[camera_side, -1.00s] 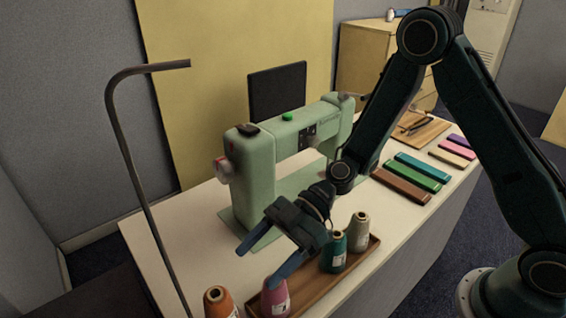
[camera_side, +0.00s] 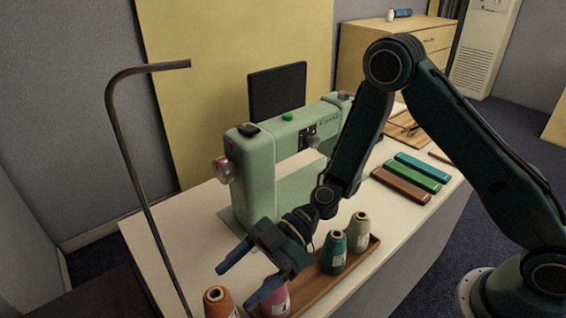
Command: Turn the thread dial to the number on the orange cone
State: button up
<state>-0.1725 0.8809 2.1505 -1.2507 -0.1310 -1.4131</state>
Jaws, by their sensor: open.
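The orange cone (camera_side: 218,303) stands at the bottom of the picture, left of the wooden tray, its lower part cut off by the frame. A pale label shows on it, but I cannot read a number. The green sewing machine (camera_side: 262,175) stands on the table. A round whitish and red dial (camera_side: 223,168) sits on its left end; I cannot tell if it is the thread dial, and no marks are legible. My gripper (camera_side: 240,282) is open and empty, above the front of the table near the cones. One finger partly covers the pink cone (camera_side: 275,300).
A teal cone (camera_side: 333,252) and a cream cone (camera_side: 358,232) stand in the wooden tray (camera_side: 372,248). Coloured bars (camera_side: 418,172) lie at the right. A bent grey stand (camera_side: 135,165) rises at left. The table's left part is clear.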

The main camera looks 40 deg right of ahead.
aim_at(225, 296)
jog(key=shift+x, duration=2.05)
jog(key=c, duration=1.1)
jog(key=o, duration=0.8)
